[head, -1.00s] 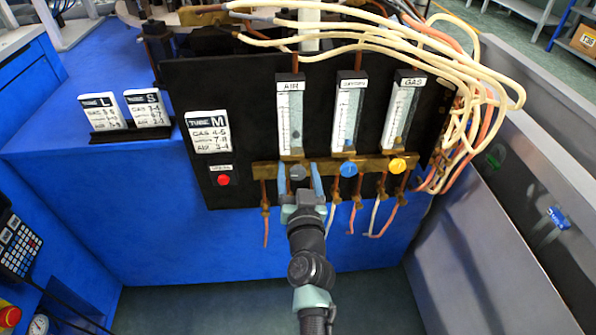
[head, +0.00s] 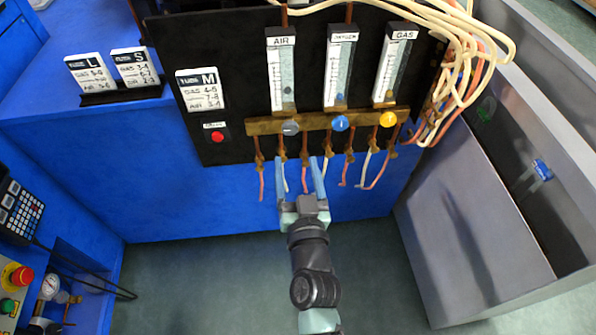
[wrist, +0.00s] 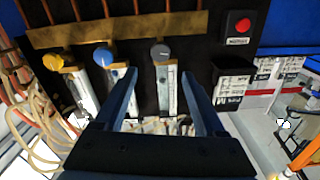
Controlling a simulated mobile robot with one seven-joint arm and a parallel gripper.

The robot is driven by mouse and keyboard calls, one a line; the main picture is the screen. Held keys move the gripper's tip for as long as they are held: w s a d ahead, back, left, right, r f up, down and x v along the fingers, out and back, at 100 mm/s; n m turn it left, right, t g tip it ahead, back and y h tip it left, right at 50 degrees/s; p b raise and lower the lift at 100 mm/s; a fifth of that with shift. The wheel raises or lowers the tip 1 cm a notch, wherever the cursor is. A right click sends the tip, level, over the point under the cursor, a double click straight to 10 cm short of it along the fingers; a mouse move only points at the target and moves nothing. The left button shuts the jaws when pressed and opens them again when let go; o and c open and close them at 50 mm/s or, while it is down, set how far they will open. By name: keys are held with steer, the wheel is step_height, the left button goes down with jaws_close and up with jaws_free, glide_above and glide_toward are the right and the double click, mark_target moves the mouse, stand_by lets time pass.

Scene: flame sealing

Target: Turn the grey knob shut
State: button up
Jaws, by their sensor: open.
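The grey knob (head: 290,127) sits on the brass bar below the AIR flow tube, left of the blue knob (head: 340,123) and the yellow knob (head: 388,119). In the wrist view the grey knob (wrist: 160,52) shows ahead of the fingers, roughly between their lines. My gripper (head: 303,163) is open and empty, with blue fingers. In the head view its tips are below the knob and clear of it. In the wrist view my gripper (wrist: 166,78) has its fingers spread apart. A float shows low in the AIR tube (head: 282,80).
A red button (head: 217,137) is on the black panel (head: 235,75), left of the knobs. Thin hoses and brass fittings hang under the brass bar (head: 262,126). Pale hoses (head: 460,60) crowd the right side. A grey metal cabinet (head: 470,220) stands at the right. The floor in front is clear.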

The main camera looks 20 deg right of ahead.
mark_target(291, 131)
steer(key=shift+v, duration=0.9)
steer(key=shift+n, duration=0.9)
steer(key=x, duration=0.7)
steer(key=b+x, duration=0.1)
steer(key=x, duration=0.3)
steer(key=shift+f, duration=0.3)
jaws_close()
